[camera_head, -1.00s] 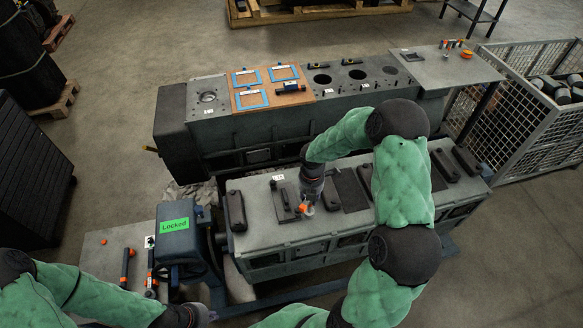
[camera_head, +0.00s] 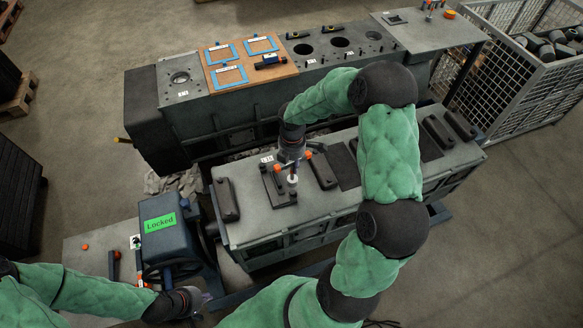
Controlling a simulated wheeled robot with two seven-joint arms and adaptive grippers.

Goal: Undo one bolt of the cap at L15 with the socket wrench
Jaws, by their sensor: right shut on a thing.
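The cap at L15 (camera_head: 276,190) is a dark rectangular piece on the grey engine block, just below a small white label (camera_head: 266,158) that is too small to read surely. My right gripper (camera_head: 292,172) points down at the cap's right side. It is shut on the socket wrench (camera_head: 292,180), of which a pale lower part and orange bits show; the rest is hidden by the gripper. I cannot tell whether the socket sits on a bolt. My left gripper (camera_head: 204,299) is low at the left, apart from the block, its fingers too small to read.
A blue-grey unit with a green "Locked" sign (camera_head: 160,223) stands at the block's left end. Dark-handled tools (camera_head: 114,266) lie on the grey plate left of it. Other dark caps (camera_head: 228,200) line the block. Behind is a bench with an orange board (camera_head: 250,72); a wire cage (camera_head: 545,75) stands right.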

